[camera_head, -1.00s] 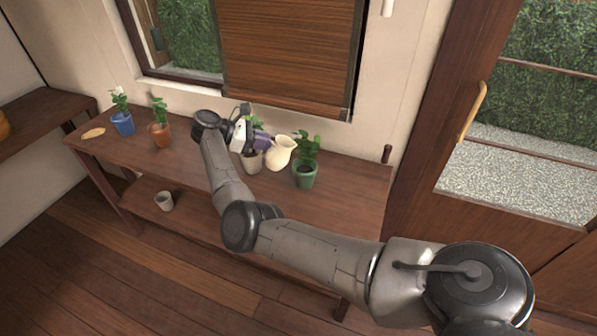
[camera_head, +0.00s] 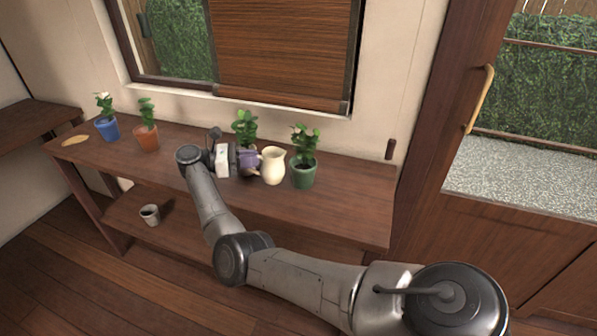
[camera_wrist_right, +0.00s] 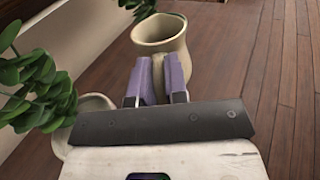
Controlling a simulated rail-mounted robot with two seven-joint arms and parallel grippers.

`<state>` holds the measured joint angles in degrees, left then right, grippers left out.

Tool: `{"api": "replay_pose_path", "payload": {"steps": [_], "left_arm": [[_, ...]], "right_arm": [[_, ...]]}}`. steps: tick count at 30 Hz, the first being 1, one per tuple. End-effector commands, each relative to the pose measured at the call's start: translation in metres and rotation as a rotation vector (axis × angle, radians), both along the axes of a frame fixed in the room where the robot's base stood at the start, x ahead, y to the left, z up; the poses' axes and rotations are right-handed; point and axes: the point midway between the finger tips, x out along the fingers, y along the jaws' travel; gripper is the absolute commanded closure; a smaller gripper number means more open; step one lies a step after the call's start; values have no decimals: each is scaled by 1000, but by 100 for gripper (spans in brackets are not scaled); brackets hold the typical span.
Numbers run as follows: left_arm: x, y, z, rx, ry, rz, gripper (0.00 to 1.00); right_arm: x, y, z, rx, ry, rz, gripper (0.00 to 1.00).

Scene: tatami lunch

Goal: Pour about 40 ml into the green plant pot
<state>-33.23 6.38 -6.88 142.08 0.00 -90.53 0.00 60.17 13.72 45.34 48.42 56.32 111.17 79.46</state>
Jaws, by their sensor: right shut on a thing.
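The green plant pot (camera_head: 303,173) with a leafy plant stands on the wooden bench, right of the other pots. A cream pitcher (camera_head: 273,166) is upright just left of it, its mouth open at the top. My right gripper (camera_head: 251,160) is shut on the pitcher's handle side. The pitcher's inside shows no clear liquid level. Whether its base touches the bench cannot be told. My left gripper is not in view.
A pale pot with a plant (camera_head: 245,127) stands behind my gripper. An orange pot (camera_head: 146,139) and a blue pot (camera_head: 108,130) stand farther left on the bench (camera_head: 350,205). An empty-looking cup (camera_head: 150,215) is on the lower shelf. The bench's right end is clear.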

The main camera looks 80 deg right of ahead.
Motion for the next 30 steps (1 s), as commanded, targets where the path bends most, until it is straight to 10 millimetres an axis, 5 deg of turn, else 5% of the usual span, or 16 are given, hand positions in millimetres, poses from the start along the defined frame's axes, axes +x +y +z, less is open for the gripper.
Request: {"api": "replay_pose_path", "payload": {"steps": [9, 30], "left_arm": [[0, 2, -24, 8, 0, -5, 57], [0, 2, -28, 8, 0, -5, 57]], "right_arm": [[-5, -3, -18, -21, 45, -14, 100], [-7, -4, -20, -26, 58, -17, 100]]}}
